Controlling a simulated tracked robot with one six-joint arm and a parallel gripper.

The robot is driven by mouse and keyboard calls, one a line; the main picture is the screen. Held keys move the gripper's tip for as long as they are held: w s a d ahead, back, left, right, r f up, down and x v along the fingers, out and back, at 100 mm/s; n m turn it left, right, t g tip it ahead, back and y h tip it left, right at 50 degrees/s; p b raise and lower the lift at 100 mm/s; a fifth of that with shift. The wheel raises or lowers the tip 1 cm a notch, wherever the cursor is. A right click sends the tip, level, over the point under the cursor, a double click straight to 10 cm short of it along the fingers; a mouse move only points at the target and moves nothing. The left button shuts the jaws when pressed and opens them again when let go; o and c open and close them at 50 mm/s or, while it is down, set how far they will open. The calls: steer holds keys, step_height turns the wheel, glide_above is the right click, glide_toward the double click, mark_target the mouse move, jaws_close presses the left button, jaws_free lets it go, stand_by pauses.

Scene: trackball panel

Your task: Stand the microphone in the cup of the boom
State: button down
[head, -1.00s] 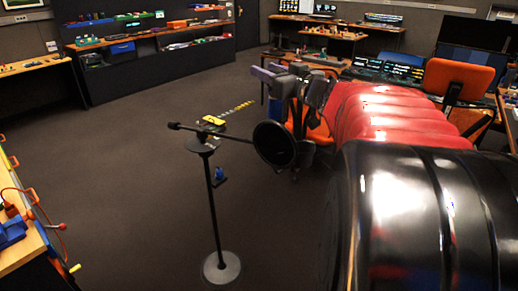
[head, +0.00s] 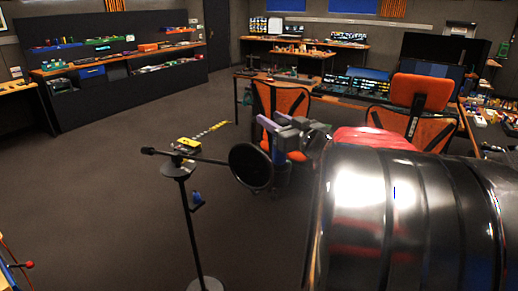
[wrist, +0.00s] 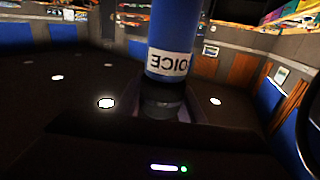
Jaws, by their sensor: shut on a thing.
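My gripper (head: 276,132) is at the end of my red and black arm, just right of and above the black round filter disc (head: 250,166) in the head view. The microphone (wrist: 173,45), a blue cylinder with a white lettered label, is shut in my gripper in the wrist view; its far end is cut off by the frame's top. In the head view I cannot make it out clearly among the grey and lilac gripper parts. The boom (head: 205,159) runs from the stand's top (head: 173,170) toward the disc. I cannot make out its cup.
The stand's pole (head: 188,230) rises from a round base (head: 205,285). A dark curved rim (wrist: 303,140) shows at the wrist view's right edge. Orange chairs (head: 280,108) and a console desk (head: 350,90) stand behind. The floor (head: 90,190) left of the stand is open.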

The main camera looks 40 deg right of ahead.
steer(key=shift+f, duration=1.25)
steer(key=shift+f, duration=2)
steer(key=c, duration=1.2)
jaws_free()
steer(key=s, duration=0.4)
steer(key=s+a, duration=0.1)
steer(key=s, duration=0.7)
steer(key=shift+a, duration=0.3)
